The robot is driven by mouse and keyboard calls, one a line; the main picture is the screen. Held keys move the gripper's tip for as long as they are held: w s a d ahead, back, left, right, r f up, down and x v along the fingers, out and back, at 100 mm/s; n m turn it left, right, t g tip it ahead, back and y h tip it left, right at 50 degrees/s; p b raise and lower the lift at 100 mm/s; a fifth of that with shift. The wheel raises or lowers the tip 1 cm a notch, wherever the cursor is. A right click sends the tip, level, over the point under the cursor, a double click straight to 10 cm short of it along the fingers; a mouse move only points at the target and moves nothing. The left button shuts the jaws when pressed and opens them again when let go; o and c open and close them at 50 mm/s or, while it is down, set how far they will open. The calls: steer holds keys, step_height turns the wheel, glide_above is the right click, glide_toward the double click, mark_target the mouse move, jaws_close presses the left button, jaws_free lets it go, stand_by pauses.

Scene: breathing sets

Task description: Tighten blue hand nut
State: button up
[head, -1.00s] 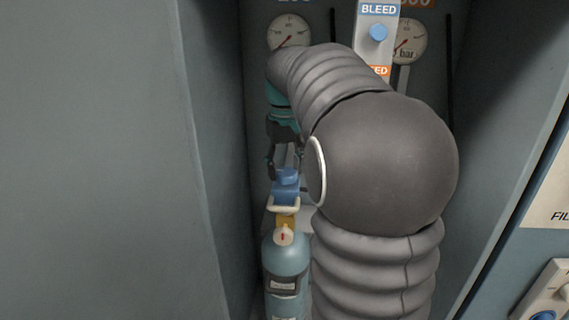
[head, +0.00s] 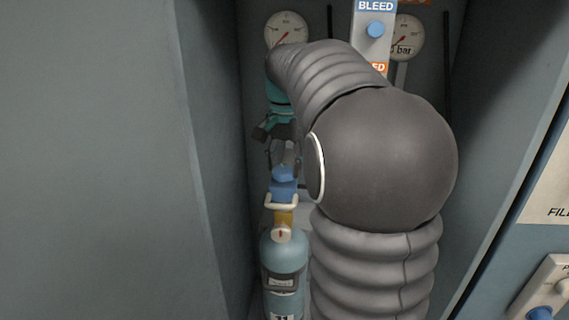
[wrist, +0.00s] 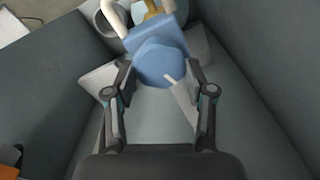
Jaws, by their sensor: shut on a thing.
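The blue hand nut (head: 283,173) is a round knob on a blue valve block (head: 283,190) atop the light blue cylinder (head: 284,252). In the wrist view the nut (wrist: 160,62) lies between the two fingertips, with a white mark on its face. The blue block (wrist: 168,30) is beyond it. My gripper (wrist: 158,66) is shut on the nut, one finger at each side. In the head view my gripper (head: 283,160) reaches down over the nut from above; my own arm covers part of the view to its right.
A pale handle (head: 281,204) and a small gauge (head: 281,235) sit below the valve block. Grey walls stand close on both sides.

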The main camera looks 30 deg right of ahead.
steer(key=m, duration=0.6)
steer(key=shift+s+f, duration=0.1)
steer(key=shift+s, duration=0.1)
steer(key=m, duration=0.6)
steer(key=shift+s+m, duration=0.15)
steer(key=shift+m, duration=0.25)
steer(key=m, duration=0.6)
steer(key=shift+s+a, duration=0.1)
steer(key=shift+a, duration=0.05)
steer(key=m, duration=0.7)
steer(key=shift+a, duration=0.15)
steer(key=o, duration=1.2)
steer(key=shift+c, duration=0.2)
